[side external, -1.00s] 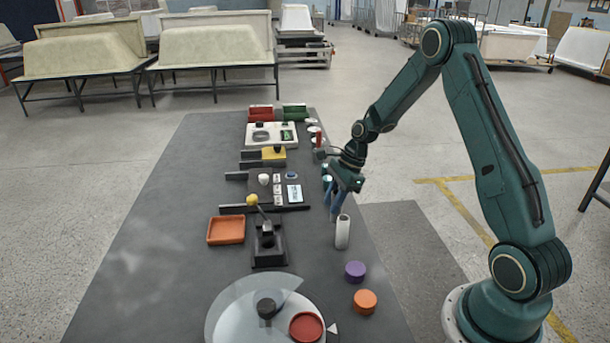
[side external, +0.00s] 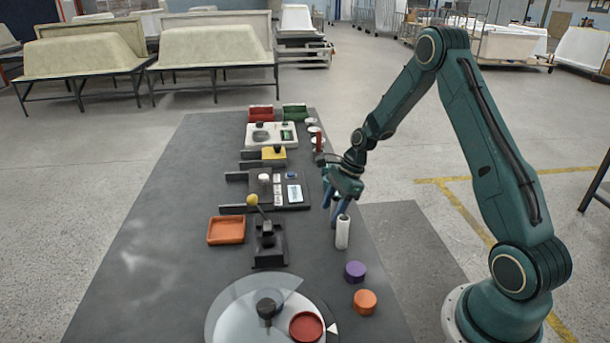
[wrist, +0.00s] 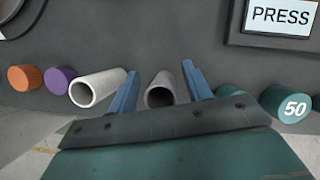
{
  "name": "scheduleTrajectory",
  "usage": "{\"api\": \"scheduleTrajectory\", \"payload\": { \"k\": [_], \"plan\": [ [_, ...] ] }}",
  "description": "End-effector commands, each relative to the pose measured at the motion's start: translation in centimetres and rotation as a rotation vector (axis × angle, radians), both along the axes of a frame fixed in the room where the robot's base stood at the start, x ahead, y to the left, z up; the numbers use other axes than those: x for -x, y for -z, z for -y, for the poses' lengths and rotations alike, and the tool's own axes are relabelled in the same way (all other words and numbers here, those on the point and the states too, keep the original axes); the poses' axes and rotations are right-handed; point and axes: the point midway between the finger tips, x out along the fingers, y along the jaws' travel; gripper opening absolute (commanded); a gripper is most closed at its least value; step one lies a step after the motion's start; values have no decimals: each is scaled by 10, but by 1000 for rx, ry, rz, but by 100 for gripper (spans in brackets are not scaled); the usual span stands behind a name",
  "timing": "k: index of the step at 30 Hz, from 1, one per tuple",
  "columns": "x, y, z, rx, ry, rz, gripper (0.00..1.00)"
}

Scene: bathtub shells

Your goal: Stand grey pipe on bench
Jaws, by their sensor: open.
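The grey pipe (wrist: 160,93) is between the two blue fingers of my gripper (wrist: 160,85) in the wrist view, its open end towards the camera. The fingers are open, one on each side of it. In the side external view my gripper (side external: 332,208) is low over the bench's right side, and I cannot make out the grey pipe there. A paler, whitish pipe (side external: 342,232) stands upright on the bench (side external: 180,270) just in front of the fingers. It also shows left of the fingers in the wrist view (wrist: 97,88).
A purple cylinder (side external: 355,271) and an orange cylinder (side external: 364,301) stand nearer the camera along the same edge. A lever box (side external: 269,245) and an orange tray (side external: 226,230) lie to the left.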

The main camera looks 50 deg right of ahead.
Motion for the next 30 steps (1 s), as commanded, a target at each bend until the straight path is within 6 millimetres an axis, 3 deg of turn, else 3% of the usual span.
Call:
{"api": "scheduleTrajectory", "payload": {
  "k": [11,30],
  "plan": [
    [2,-16,5,1,1,2,50],
    [20,-102,36,1,2,2,50]
  ]
}}
